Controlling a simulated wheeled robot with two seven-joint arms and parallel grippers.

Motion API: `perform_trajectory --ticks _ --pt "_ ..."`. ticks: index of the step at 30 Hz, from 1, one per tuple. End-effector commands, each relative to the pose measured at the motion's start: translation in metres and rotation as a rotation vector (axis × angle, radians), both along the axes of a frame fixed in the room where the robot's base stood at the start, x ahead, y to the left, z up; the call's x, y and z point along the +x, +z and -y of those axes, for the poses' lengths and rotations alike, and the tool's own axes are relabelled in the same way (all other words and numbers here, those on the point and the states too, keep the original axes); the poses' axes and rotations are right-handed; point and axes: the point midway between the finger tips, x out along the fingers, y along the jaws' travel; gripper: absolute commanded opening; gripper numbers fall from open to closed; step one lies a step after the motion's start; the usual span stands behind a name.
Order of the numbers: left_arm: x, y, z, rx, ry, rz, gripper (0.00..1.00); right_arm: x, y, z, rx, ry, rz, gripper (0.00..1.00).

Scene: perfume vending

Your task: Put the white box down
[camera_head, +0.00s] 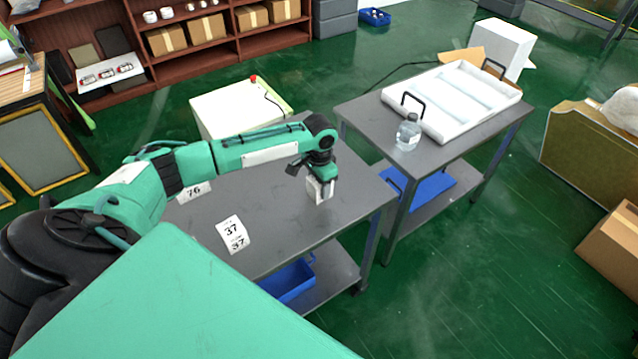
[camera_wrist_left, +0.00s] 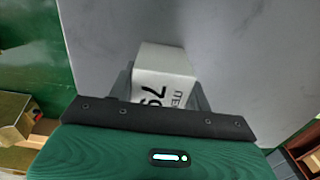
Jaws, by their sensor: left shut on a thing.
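The white box (camera_head: 319,190) is small and is held upright at the right part of the near grey table (camera_head: 290,225). My left gripper (camera_head: 320,175) is above it, pointing down and shut on it. In the left wrist view the white box (camera_wrist_left: 163,75) shows black printing and sits between the fingers (camera_wrist_left: 160,95), with the grey tabletop behind it. The box's bottom is at or very close to the tabletop; I cannot tell whether it touches. My right gripper is not in view.
Paper labels marked 37 (camera_head: 232,234) and 76 (camera_head: 193,192) lie on the near table. A second grey table (camera_head: 360,115) to the right holds a clear bottle (camera_head: 408,132) and a white tray (camera_head: 452,128). The near table's front right is clear.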

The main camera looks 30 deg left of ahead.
Motion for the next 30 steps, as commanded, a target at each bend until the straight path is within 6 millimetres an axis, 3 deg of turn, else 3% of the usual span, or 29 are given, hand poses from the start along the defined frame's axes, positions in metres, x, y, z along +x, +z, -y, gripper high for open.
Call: perform_trajectory --ticks 1,2,5,17,30 --pt "0.000 -0.001 0.000 0.000 0.000 0.000 0.27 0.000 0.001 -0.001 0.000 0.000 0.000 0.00" --pt "0.000 -0.002 0.000 0.000 0.000 0.000 0.52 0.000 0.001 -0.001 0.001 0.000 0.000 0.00" --pt "0.000 -0.002 0.000 0.000 0.000 0.000 0.71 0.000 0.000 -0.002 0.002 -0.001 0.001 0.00" --pt "0.001 0.007 0.000 -0.001 0.001 0.002 0.71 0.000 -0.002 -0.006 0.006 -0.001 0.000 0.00" --pt "0.001 0.092 0.000 -0.001 0.001 0.003 0.71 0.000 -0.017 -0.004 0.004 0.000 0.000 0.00"
